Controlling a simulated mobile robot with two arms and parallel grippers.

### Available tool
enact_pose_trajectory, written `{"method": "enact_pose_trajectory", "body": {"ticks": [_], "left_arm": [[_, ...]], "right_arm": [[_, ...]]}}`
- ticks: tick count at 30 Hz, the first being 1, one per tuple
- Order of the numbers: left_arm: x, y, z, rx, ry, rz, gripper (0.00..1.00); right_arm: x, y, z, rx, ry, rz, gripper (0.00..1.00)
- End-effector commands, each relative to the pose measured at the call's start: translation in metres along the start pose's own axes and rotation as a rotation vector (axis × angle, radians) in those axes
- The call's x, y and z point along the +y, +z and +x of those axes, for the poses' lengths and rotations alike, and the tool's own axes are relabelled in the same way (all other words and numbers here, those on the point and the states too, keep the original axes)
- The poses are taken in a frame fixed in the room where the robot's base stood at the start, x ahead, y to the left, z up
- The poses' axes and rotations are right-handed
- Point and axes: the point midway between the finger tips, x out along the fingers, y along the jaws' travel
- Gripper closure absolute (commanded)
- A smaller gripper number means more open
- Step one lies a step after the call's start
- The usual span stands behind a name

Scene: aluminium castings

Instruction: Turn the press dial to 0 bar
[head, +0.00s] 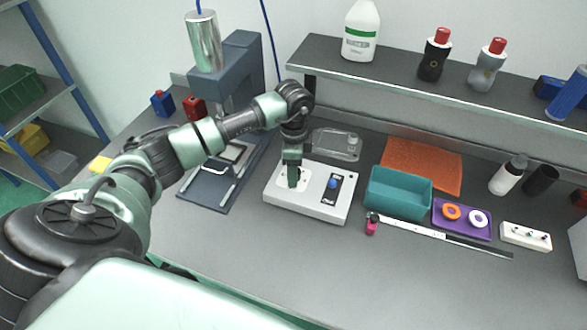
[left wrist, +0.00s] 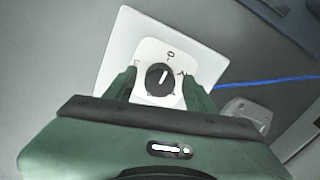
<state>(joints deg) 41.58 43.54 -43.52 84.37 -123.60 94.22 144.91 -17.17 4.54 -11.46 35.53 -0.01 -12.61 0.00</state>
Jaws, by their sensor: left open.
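A black round dial (left wrist: 159,79) sits on a white plate on top of the light control box (head: 306,204). Its white pointer line leans up and slightly right in the left wrist view, roughly towards a mark that looks like a 0 (left wrist: 170,54). Other small marks around it are too small to read. My left gripper (head: 292,178) points down over the left part of the box and hides the dial in the head view. In the left wrist view its open fingers (left wrist: 161,92) stand on either side of the dial, with gaps visible. My right gripper is not in view.
A blue knob (head: 334,182) is on the same box, right of my gripper. The press (head: 236,75) stands behind and left. A teal bin (head: 398,194) and a clear container (head: 336,146) are close by. The front table is clear.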

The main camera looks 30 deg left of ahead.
Motion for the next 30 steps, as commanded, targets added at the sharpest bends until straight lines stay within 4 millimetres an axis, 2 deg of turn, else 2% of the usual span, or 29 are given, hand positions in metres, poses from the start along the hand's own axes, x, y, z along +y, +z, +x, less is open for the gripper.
{"method": "enact_pose_trajectory", "body": {"ticks": [12, 15, 30], "left_arm": [[-0.002, 0.0, -0.062, 0.003, -0.005, -0.001, 0.45], [-0.002, 0.001, -0.071, 0.001, -0.004, -0.002, 0.45], [-0.001, 0.001, -0.076, 0.001, -0.002, -0.002, 0.45]], "right_arm": [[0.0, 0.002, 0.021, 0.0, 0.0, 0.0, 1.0], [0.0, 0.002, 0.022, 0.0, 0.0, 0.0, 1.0], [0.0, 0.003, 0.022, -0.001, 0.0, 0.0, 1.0]]}}
